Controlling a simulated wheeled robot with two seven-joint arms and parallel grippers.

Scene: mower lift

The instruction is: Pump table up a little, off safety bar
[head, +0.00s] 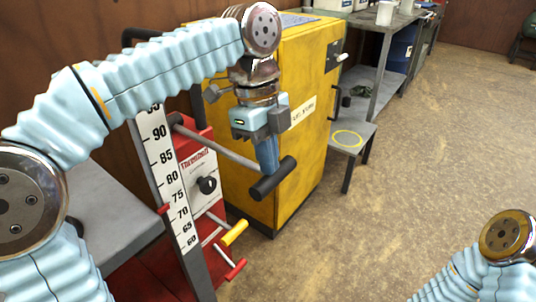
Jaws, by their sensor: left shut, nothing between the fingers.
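The red mower lift (203,172) stands at left centre, with a height scale (168,175) marked 60 to 90 along a grey post. A grey pump lever (218,147) sticks out from it and ends in a black grip (273,179). My left gripper (268,164) points down, shut and empty, with its fingertips at the black grip; I cannot tell if they touch it. A yellow handle (235,233) and a red handle (236,269) are low on the lift. The grey lift table (115,215) is partly hidden by my left arm. I cannot identify the safety bar. My right gripper is out of view.
A yellow cabinet (310,105) stands right behind my left gripper. A low grey shelf (352,138) with a yellow ring and a grey bench (372,22) are beyond it. The brown floor (420,170) at right is clear.

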